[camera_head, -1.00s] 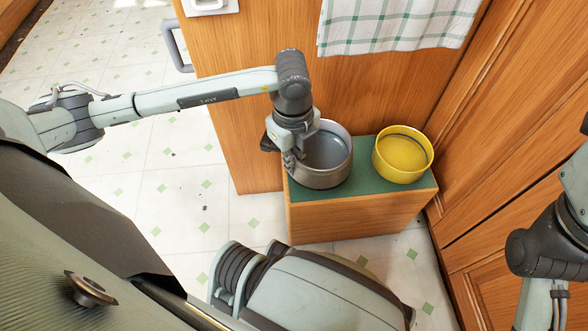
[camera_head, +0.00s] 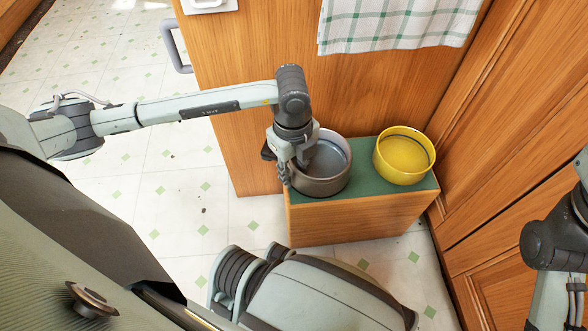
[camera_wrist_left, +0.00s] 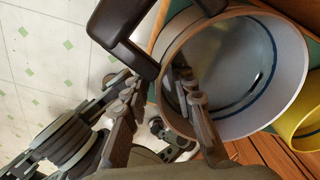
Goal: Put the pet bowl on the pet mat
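The grey pet bowl (camera_head: 328,180), with a pale inside, stands upright at the left end of the green pet mat (camera_head: 368,184). I cannot tell if its base fully touches the mat. My left gripper (camera_head: 295,168) is at the bowl's left rim, pointing down. In the left wrist view, the gripper (camera_wrist_left: 158,85) has one finger inside the bowl (camera_wrist_left: 285,45) and one outside, with the wall between and a gap showing, so it looks open. My right arm shows at the right edge of the head view; its gripper is out of frame.
A yellow bowl (camera_head: 404,156) stands on the mat, close to the right of the grey bowl. The mat tops a low wooden box (camera_head: 360,222) against a wooden panel. A checked towel (camera_head: 395,22) hangs above. Cabinet doors (camera_head: 500,130) flank the right.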

